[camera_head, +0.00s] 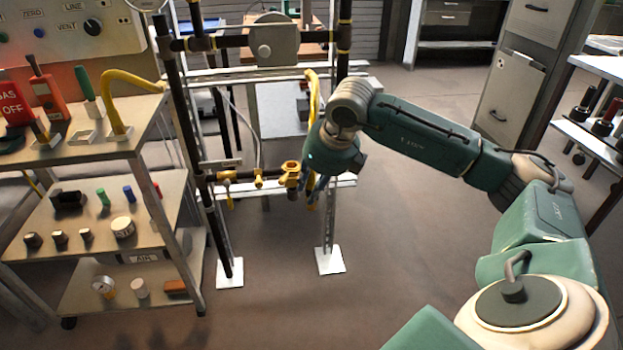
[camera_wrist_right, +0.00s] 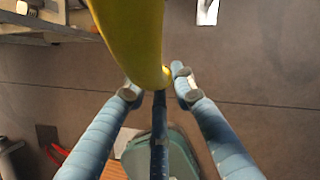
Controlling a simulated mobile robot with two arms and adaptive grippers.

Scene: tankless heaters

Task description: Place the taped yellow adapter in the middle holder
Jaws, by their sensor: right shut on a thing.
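My right gripper (camera_head: 312,190) points down beside the pipe frame, away from the cart. It is shut on a yellow curved tube (camera_wrist_right: 135,35), which rises between the fingertips towards the camera in the right wrist view. A yellow bent piece (camera_head: 313,88) shows behind my right wrist in the head view and looks like the same tube. I cannot make out its tape. The middle holder (camera_head: 84,137), a small white square frame on the cart's top shelf, looks empty. Another yellow bent tube (camera_head: 115,92) stands in the right holder (camera_head: 118,134). My left gripper is not in view.
A tool with a green handle (camera_head: 85,85) stands close behind the middle holder. The pipe frame (camera_head: 172,120) with yellow fittings (camera_head: 291,172) lies between my right gripper and the cart (camera_head: 70,152). The floor (camera_head: 400,240) right of the frame is clear.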

